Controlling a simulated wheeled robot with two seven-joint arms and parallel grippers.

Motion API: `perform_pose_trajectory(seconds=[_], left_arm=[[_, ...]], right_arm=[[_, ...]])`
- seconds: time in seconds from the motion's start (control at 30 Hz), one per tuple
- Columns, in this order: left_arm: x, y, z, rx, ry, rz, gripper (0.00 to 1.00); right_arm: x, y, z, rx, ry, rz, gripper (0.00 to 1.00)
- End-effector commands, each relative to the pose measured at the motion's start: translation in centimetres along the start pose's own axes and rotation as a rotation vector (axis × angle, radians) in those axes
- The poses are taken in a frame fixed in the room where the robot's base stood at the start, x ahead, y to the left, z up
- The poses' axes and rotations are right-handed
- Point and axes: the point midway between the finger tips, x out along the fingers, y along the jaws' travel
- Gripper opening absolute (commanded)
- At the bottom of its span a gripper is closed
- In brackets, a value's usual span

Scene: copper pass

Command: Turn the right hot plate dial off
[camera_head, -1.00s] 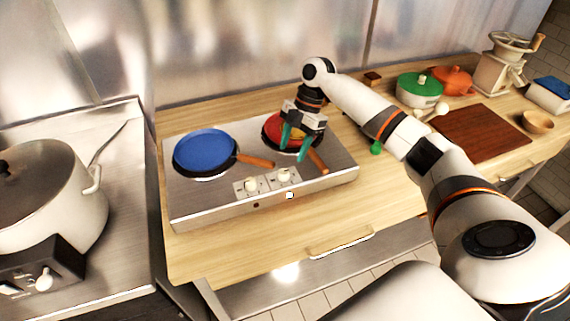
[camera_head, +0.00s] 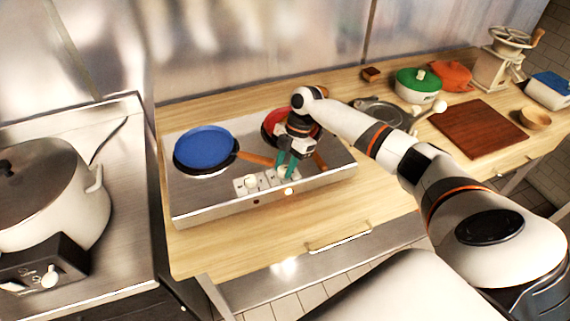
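The two-burner hot plate (camera_head: 215,206) stands on the wooden counter. Its right dial (camera_head: 283,172) is a pale knob on a white panel, partly covered by my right gripper. The left dial (camera_head: 251,182) sits beside it and is clear. My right gripper (camera_head: 286,174) points down with its teal fingers at the right dial. The fingers look close together; whether they grip the dial or stand open around it I cannot tell. My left gripper is not in view.
A blue pan (camera_head: 205,147) sits on the left burner, its wooden handle near the dials. A red pan (camera_head: 271,125) on the right burner is partly hidden by my arm. A large pot (camera_head: 50,195) stands left. The counter's front strip is clear.

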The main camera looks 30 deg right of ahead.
Motion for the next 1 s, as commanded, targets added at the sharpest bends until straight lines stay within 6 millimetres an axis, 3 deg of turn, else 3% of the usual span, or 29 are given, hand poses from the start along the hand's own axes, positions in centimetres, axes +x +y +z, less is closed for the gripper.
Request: perform_pose_trajectory(seconds=[0.47, 1.0], left_arm=[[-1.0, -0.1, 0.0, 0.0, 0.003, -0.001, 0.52], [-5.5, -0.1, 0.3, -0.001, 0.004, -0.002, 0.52]], right_arm=[[-0.3, 0.1, 0.1, 0.078, -0.003, -0.031, 0.08], [-0.4, 0.4, 0.4, 0.504, -0.004, -0.207, 0.08]])
